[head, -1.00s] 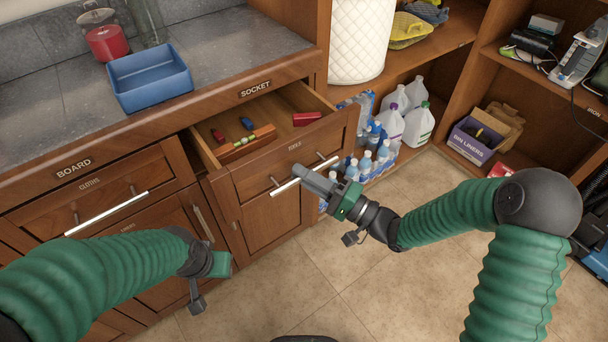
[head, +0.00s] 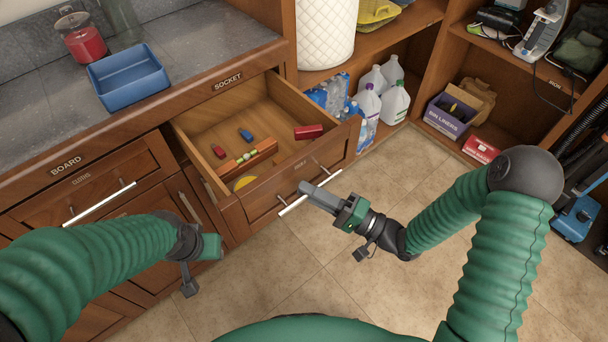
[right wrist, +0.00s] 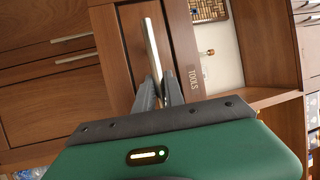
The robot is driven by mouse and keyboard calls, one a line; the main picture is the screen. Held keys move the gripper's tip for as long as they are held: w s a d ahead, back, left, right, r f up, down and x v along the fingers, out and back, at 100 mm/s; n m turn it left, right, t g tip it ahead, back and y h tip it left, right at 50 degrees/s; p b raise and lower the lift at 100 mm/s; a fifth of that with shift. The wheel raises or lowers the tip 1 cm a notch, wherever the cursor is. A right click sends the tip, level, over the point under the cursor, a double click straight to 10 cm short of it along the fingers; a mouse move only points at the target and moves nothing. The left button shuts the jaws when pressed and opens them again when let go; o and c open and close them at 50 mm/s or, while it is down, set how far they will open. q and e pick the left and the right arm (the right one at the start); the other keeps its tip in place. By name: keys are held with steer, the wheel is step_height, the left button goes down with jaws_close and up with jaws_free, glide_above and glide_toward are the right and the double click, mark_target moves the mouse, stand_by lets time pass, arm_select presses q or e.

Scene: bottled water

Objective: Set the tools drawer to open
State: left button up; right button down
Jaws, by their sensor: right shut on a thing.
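The tools drawer (head: 305,170) stands well out from the cabinet, and its inside shows. Its bar handle (head: 292,206) runs along the front. My right gripper (head: 306,188) is shut on that handle. In the right wrist view the fingers (right wrist: 160,92) are around the handle (right wrist: 152,50), beside the TOOLS label (right wrist: 194,77). Inside the drawer lie red pieces (head: 309,131), a blue piece (head: 246,135), a level-like tool (head: 248,158) and a yellow round thing (head: 244,183). My left gripper (head: 212,247) hangs at the lower left, away from the drawer; its fingers are not clearly seen.
A closed drawer with a handle (head: 100,203) is to the left. A blue bin (head: 128,78) stands on the counter. Water bottles and jugs (head: 394,102) sit on the lower shelf, right of the open drawer. The tiled floor (head: 300,270) in front is clear.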

steer(key=shift+w+a+f, duration=0.25)
steer(key=shift+w+a, duration=0.1)
steer(key=shift+a, duration=0.05)
steer(key=c, duration=1.8)
jaws_free()
arm_select(q)
steer(key=shift+w+a+f, duration=0.2)
steer(key=shift+a+f, duration=0.05)
steer(key=shift+a, duration=0.2)
arm_select(e)
steer(key=shift+o, duration=0.4)
steer(key=shift+d, duration=0.15)
arm_select(q)
steer(key=shift+d, duration=0.15)
arm_select(e)
steer(key=shift+d+r, duration=0.1)
steer(key=shift+d, duration=0.05)
